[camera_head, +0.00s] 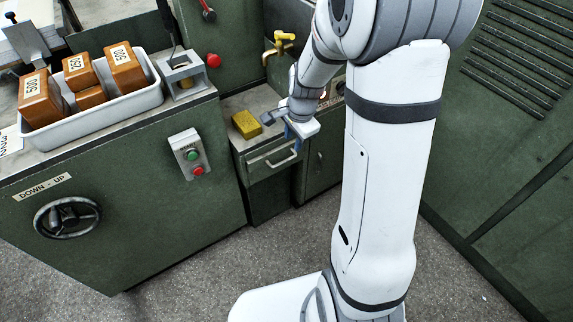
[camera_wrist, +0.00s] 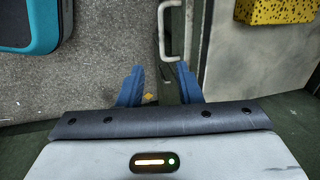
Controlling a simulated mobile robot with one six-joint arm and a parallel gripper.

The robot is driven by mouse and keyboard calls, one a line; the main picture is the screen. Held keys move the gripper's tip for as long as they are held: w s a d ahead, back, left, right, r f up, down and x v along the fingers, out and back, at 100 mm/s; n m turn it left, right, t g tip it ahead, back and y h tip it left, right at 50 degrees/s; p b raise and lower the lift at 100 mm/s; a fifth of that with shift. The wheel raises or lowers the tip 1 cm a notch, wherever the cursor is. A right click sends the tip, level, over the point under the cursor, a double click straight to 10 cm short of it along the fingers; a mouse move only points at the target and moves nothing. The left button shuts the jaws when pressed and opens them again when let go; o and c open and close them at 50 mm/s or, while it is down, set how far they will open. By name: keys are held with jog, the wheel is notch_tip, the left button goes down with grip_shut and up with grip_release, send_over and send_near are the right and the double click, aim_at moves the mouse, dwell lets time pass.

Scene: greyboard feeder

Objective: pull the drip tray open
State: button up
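The drip tray (camera_head: 262,165) shows in the head view as a grey-green drawer front below a small counter, and it looks closed. Its pale bar handle (camera_head: 284,160) is on the front; the handle also shows in the wrist view (camera_wrist: 163,38) at the top middle. My gripper (camera_head: 297,131) is above and in front of the tray, near the handle. In the wrist view its two blue fingers (camera_wrist: 159,85) are apart with nothing between them. The handle appears ahead of the fingertips, roughly in line with the gap, and I see no contact.
A yellow sponge (camera_head: 246,124) lies on the counter above the tray; it also shows in the wrist view (camera_wrist: 280,10). A brass tap (camera_head: 280,42) is behind. A green cabinet with a control box (camera_head: 190,154) stands to the left. The floor (camera_head: 200,275) in front is clear.

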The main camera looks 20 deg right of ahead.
aim_at(290, 159)
jog(key=f+b, duration=0.1)
jog(key=f, duration=0.2)
jog(key=w+f+b, duration=0.1)
jog(key=f, duration=0.2)
jog(key=w+f+b, duration=0.1)
jog(key=f, duration=0.2)
jog(key=shift+a+f, duration=0.15)
jog(key=shift+a, duration=0.05)
grip_shut()
